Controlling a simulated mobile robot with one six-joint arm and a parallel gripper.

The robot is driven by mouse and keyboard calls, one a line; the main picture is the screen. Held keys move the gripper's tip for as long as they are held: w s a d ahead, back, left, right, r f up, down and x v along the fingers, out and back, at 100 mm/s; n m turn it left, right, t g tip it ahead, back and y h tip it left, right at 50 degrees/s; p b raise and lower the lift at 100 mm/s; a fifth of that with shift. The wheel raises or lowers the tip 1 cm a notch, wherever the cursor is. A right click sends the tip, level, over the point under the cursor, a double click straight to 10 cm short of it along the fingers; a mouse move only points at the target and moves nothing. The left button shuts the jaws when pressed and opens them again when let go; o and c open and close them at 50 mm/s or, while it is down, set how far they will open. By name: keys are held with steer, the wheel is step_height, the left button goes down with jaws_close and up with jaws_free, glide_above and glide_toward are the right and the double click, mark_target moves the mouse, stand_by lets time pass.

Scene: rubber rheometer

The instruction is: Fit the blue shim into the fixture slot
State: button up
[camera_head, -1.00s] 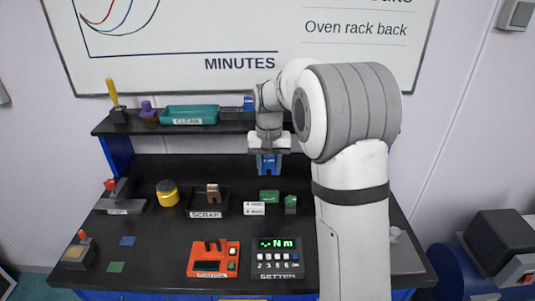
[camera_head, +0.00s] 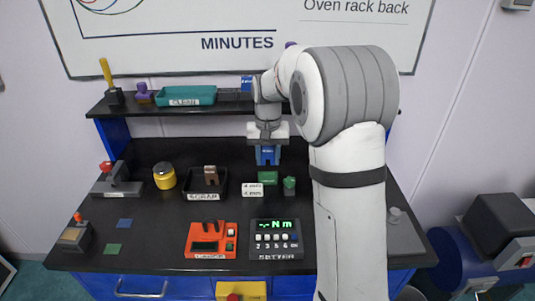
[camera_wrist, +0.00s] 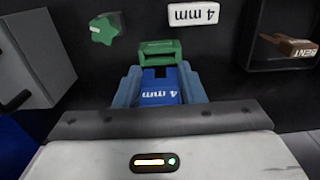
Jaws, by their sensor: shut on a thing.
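In the wrist view the shim (camera_wrist: 160,92) sits between the two light-blue fingers and reads "4 mm". A green block (camera_head: 267,178) lies just beyond the shim's lower end in the head view; in the wrist view its top (camera_wrist: 160,47) meets the shim's far edge in the picture. I cannot tell whether they touch, or whether this block is the fixture. A white "4 mm" label (camera_head: 252,189) lies beside it.
A green star knob (camera_head: 289,185) stands right of the green block. A black scrap tray (camera_head: 190,190) holds a brown notched piece (camera_head: 211,175). A red gauge (camera_head: 212,247) and a black setter (camera_head: 277,250) lie nearer. A yellow jar (camera_head: 164,176) stands left.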

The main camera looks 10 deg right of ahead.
steer(key=shift+f+b, duration=0.55)
steer(key=shift+f, duration=0.6)
steer(key=shift+f+b, duration=0.4)
steer(key=shift+f, duration=0.45)
stand_by(0.8)
steer(key=o, duration=1.1)
steer(key=shift+o, duration=0.2)
steer(key=shift+d+r+b, duration=0.1)
steer(key=shift+r+b, duration=0.3)
steer(key=shift+r, duration=3.5)
steer(key=s+f+n+t, duration=0.2)
steer(key=s+t, duration=0.1)
steer(key=s, duration=2.5)
steer(key=shift+s+d+f, duration=0.2)
steer(key=shift+s+d, duration=0.1)
